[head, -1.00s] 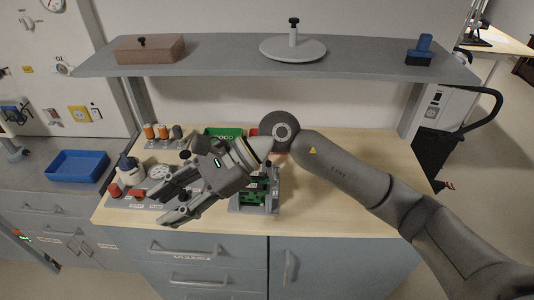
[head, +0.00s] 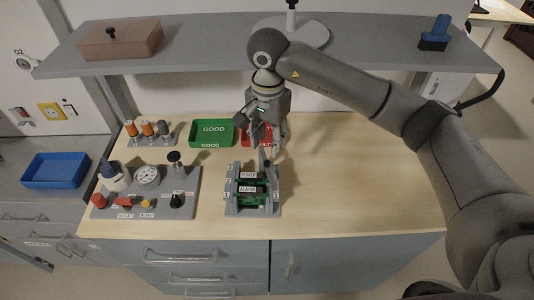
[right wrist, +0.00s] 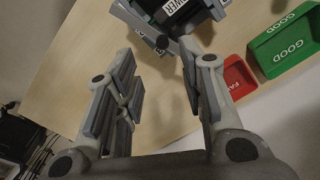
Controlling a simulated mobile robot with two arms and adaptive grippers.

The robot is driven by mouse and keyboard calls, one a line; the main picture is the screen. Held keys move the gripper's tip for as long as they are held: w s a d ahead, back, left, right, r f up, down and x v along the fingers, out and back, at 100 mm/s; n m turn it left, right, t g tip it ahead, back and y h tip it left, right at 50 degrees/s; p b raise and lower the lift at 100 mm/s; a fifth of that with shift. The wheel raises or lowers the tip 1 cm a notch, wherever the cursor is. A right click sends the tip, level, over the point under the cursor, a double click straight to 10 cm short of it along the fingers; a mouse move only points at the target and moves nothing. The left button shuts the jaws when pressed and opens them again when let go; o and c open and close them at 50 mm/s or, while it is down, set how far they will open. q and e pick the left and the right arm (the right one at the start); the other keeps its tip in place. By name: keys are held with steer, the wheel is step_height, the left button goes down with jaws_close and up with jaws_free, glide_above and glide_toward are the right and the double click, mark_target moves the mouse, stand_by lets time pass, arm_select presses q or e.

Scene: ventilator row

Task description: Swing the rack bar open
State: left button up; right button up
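The rack (head: 232,200) stands on the wooden counter, holding green cards labelled POWER and ALARM. A dark knob (head: 267,164) on a grey post or bar shows at its back right; I cannot tell clearly how the bar lies across the cards. In the right wrist view the knob (right wrist: 162,42) lies just beyond and between the fingertips, not gripped. My right gripper (head: 262,140) points down above and behind the rack's right side. Its fingers stand wide apart and empty, also in the right wrist view (right wrist: 158,62). My left gripper is not in view.
A green GOOD tray (head: 212,132) and a red tray (head: 250,140), partly hidden by my gripper, lie behind the rack. A control panel (head: 150,205) with knobs stands left. The grey shelf (head: 190,52) overhangs the back. The counter to the right is clear.

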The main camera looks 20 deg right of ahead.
mark_target(267, 162)
step_height(267, 162, down, 3)
steer(key=shift+f+p, duration=0.2)
steer(key=shift+p, duration=0.35)
steer(key=f, duration=0.1)
steer(key=f+p, duration=0.1)
steer(key=f, duration=0.1)
steer(key=shift+w+f, duration=0.2)
steer(key=shift+f, duration=0.45)
steer(key=shift+c, duration=0.4)
steer(key=c, duration=0.5)
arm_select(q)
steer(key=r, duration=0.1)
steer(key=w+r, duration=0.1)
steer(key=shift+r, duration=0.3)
arm_select(e)
jaws_close()
